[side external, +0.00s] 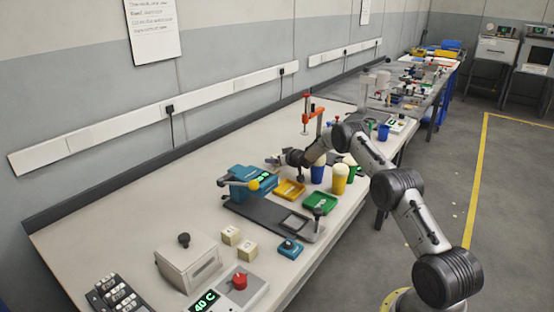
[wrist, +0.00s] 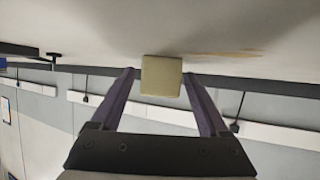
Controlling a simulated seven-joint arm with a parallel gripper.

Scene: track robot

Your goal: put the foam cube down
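The foam cube (wrist: 161,76) is pale yellow and sits between the fingertips of my gripper (wrist: 160,74) in the wrist view. The fingers look closed on its two sides, and the cube is at their very ends. In the side view my gripper (side external: 276,160) points left, roughly level, over the back part of the workbench (side external: 130,225). The cube is too small to make out there. The wrist view is upside down, with the bench top above and the wall below.
Below my gripper are a yellow tray (side external: 290,189), a green tray (side external: 320,202) and a teal machine (side external: 246,184). Blue (side external: 317,174) and yellow (side external: 340,180) cups stand close to my arm. An orange clamp (side external: 312,127) stands behind. Bare bench lies to the left.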

